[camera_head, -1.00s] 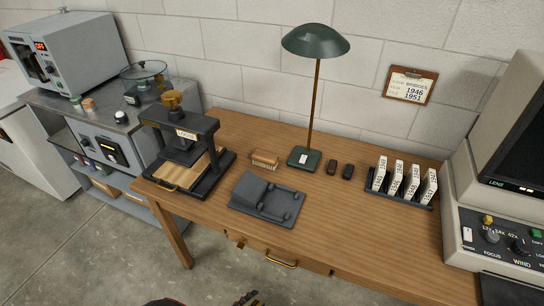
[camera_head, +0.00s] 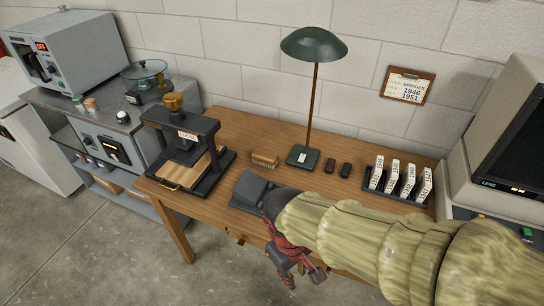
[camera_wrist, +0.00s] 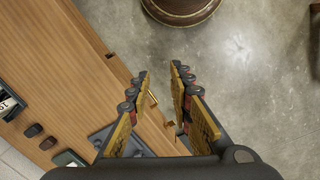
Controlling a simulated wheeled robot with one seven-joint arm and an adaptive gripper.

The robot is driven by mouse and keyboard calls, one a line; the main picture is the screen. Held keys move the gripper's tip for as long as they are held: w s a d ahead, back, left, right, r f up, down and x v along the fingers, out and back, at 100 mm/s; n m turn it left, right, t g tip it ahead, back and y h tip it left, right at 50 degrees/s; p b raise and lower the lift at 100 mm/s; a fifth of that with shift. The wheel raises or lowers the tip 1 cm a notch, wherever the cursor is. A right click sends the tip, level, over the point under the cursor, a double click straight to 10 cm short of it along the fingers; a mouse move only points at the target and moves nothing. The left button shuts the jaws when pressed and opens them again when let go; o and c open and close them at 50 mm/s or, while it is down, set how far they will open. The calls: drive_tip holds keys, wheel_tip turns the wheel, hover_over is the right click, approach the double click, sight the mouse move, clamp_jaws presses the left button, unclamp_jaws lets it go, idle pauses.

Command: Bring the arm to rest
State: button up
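My gripper (camera_head: 292,280) hangs in front of the wooden desk's front edge, pointing down toward the floor, at the end of my arm in its padded yellow-green sleeve. In the wrist view my gripper (camera_wrist: 161,70) has its two yellow-padded fingers apart with nothing between them. It is open and empty. The arm reaches in from the lower right and hides the front right part of the desk (camera_head: 232,130).
A grey cradle (camera_head: 248,188), partly hidden, lies near the gripper. A brass drawer handle (camera_wrist: 152,97) is close. Concrete floor (camera_head: 120,250) is open at left.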

drive_tip(key=d+r+m+t+y+p, duration=0.1)
drive_tip(key=d+r+m+t, duration=0.4)
drive_tip(key=d+r, duration=0.8)
wheel_tip(320, 180, up, 4)
drive_tip(key=shift+s+d+r+m+p, duration=0.1)
drive_tip(key=shift+s+d+m+p, duration=0.15)
drive_tip(key=shift+m+p, duration=0.65)
drive_tip(key=shift+w, duration=0.1)
drive_tip(key=shift+c, duration=0.2)
